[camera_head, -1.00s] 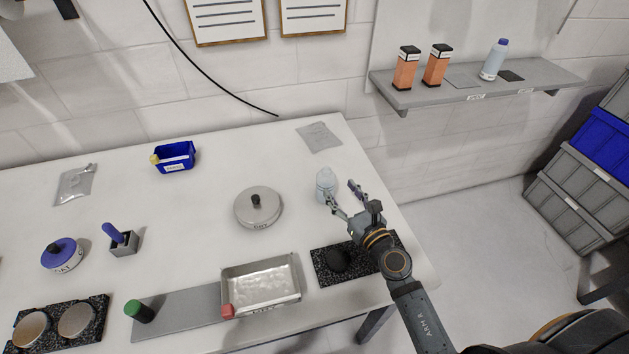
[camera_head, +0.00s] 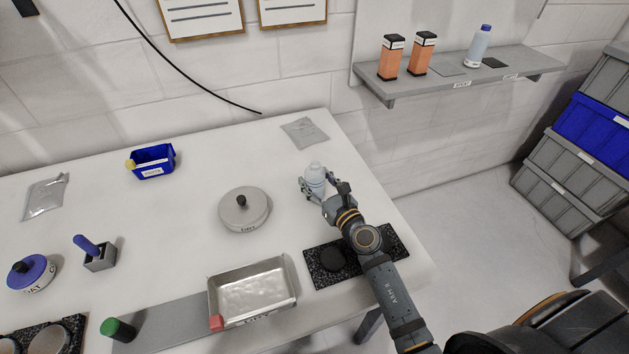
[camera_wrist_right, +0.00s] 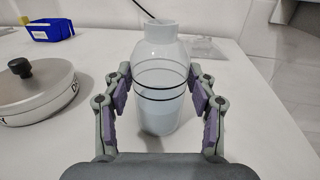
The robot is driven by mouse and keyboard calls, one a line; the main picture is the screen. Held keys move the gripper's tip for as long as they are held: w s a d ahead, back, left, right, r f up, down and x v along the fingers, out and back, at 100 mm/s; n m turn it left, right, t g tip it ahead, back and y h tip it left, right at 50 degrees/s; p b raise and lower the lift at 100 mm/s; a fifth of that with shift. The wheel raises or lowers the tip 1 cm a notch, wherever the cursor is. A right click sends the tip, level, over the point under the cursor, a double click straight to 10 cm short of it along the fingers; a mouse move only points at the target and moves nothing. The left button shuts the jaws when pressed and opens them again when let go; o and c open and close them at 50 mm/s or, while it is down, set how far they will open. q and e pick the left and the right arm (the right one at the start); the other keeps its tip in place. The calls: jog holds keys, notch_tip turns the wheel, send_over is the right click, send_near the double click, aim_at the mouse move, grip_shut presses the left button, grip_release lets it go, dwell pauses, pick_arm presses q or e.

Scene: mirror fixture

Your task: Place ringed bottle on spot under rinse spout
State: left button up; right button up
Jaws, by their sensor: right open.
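The ringed bottle (camera_head: 315,176) is pale and stands upright on the white table near its right end. In the right wrist view it shows two dark rings around its body (camera_wrist_right: 158,108), and its open neck is at the top. My right gripper (camera_head: 319,188) is open, with one finger on each side of the bottle. In the right wrist view the purple finger pads flank it, with small gaps visible. My left gripper is not in view. I cannot make out a rinse spout or the spot under it.
A lidded round tin (camera_head: 243,212) stands left of the bottle. A metal tray (camera_head: 251,290) and a dark speckled mat (camera_head: 396,240) lie nearer the front edge. A grey packet (camera_head: 305,132) lies behind. A wall shelf (camera_head: 440,85) holds two orange cartons and another bottle.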

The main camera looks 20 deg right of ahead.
aim_at(307, 169)
jog(key=x, duration=0.5)
jog(key=shift+a+r, duration=0.1)
jog(key=shift+s+r, duration=0.1)
jog(key=shift+c, duration=1)
grip_shut()
